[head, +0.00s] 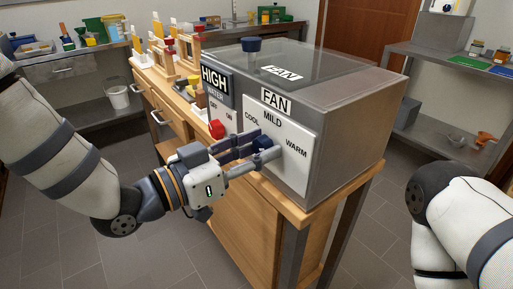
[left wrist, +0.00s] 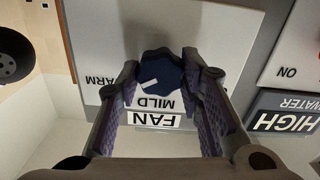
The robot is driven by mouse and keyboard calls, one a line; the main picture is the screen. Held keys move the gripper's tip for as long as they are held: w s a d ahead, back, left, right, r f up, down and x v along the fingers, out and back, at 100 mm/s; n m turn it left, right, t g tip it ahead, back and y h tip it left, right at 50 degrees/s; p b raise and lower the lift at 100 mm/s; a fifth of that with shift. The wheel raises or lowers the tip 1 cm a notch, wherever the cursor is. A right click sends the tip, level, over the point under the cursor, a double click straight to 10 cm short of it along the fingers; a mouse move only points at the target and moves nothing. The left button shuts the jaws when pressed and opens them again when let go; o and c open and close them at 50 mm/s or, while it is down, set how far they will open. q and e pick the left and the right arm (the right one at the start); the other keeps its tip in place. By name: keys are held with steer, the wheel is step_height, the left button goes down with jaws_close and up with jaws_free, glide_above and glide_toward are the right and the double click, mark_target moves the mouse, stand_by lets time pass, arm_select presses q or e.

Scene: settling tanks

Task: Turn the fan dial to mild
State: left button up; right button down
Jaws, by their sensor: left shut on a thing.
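The fan dial (head: 263,143) is a dark blue knob on the white FAN panel (head: 290,170) of a grey box. The panel reads COOL, MILD and WARM around the dial. My left gripper (head: 258,148) is at the dial, its fingers shut on it. In the left wrist view the dial (left wrist: 163,67) sits between the two fingertips. That view is upside down; a white mark on the dial's lower left points between the MILD and WARM labels. My right arm shows at the right edge; its gripper is out of view.
A red dial (head: 216,129) on the HIGH WATER panel sits just left of the fan panel. A dark blue knob (head: 251,44) stands on the box's top. The box rests on a wooden bench (head: 235,215). Wooden stands (head: 180,55) are behind. The floor at right is clear.

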arm_select(q)
steer(key=n, duration=0.2)
steer(key=shift+r+n+p, duration=0.1)
steer(key=shift+n+p, duration=0.2)
steer(key=shift+p, duration=0.1)
steer(key=n, duration=0.2)
steer(key=shift+n, duration=0.4)
steer(key=n, duration=0.2)
steer(key=shift+a+n, duration=0.1)
steer(key=shift+n, duration=0.2)
steer(key=shift+f+n, duration=0.2)
steer(key=shift+n, duration=1.5)
arm_select(e)
steer(key=shift+w+r+t, duration=0.3)
steer(key=shift+w+r, duration=0.4)
steer(key=shift+w, duration=0.05)
arm_select(q)
steer(key=o, duration=1.2)
steer(key=shift+c, duration=0.2)
